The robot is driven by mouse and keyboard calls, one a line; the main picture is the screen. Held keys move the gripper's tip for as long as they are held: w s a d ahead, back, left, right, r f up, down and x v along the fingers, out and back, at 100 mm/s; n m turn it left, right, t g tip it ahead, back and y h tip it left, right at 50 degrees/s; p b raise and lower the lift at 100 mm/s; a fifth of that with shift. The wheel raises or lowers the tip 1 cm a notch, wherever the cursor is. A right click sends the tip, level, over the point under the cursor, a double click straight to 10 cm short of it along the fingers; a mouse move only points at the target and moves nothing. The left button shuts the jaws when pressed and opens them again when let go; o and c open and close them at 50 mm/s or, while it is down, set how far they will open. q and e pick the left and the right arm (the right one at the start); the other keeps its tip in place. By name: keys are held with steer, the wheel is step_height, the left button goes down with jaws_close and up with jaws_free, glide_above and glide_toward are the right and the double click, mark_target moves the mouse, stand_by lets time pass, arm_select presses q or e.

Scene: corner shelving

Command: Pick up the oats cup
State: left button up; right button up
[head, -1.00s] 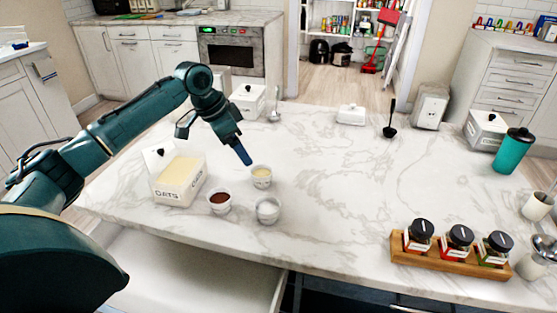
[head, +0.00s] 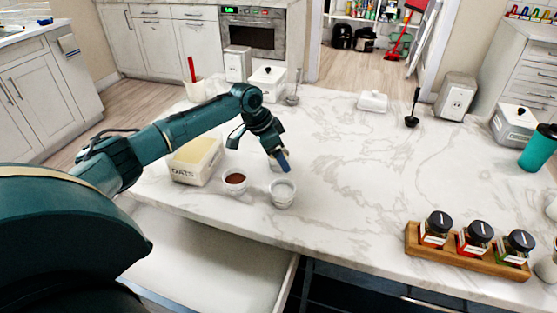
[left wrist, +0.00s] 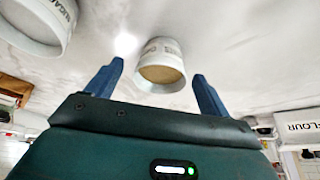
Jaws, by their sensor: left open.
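The oats cup (left wrist: 162,72), a small white cup with pale tan contents, shows in the left wrist view between my two blue fingers. In the head view it is mostly hidden behind my left gripper (head: 284,161). My left gripper is open, with one finger on each side of the cup in the left wrist view (left wrist: 159,72). I see no finger clearly touching it. My right gripper is not in view.
A cup with brown contents (head: 234,187) and a white sugar cup (head: 282,195) stand close to the gripper. A spice rack (head: 465,259) stands front right. The counter's middle is clear.

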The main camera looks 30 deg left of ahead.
arm_select(q)
steer(key=shift+w+d+f, duration=0.1)
steer(key=shift+w+f, duration=0.1)
steer(key=shift+f, duration=0.35)
steer(key=shift+c, duration=0.5)
steer(key=c, duration=1)
